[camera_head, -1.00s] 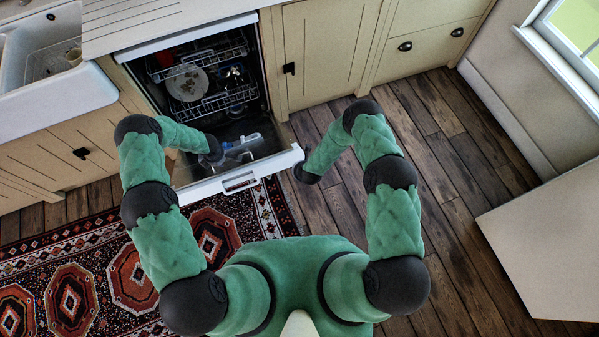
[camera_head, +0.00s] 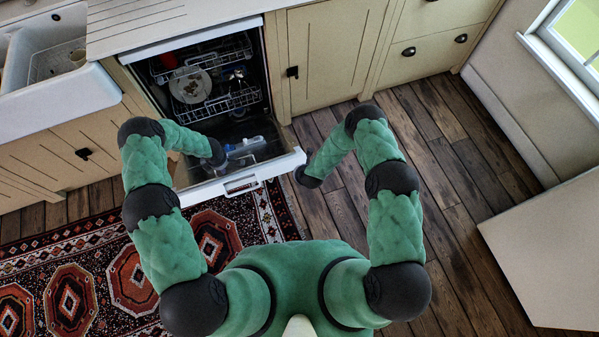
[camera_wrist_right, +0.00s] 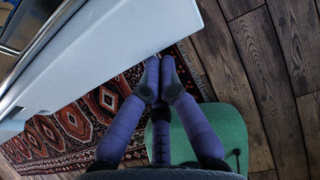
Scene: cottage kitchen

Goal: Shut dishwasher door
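The dishwasher (camera_head: 148,89) stands open, with its racks showing. Its door (camera_head: 203,190) is folded down toward me, with a white outer edge and a handle recess. The door's white panel also shows in the right wrist view (camera_wrist_right: 110,62). The end of my left arm is over the inner left part of the door; its fingers cannot be made out clearly. My right arm ends just beyond the door's right corner, its fingers hidden in the head view. In the right wrist view my right gripper (camera_wrist_right: 160,78) has its fingertips together, empty, beside the door's edge.
Racks hold a plate (camera_head: 190,87) and other dishes. Pale blue items (camera_head: 243,148) lie by the door's inner side. A patterned rug (camera_head: 105,262) lies below the door. Cabinets (camera_head: 330,50) flank the dishwasher. Wooden floor (camera_head: 455,180) at the right is clear.

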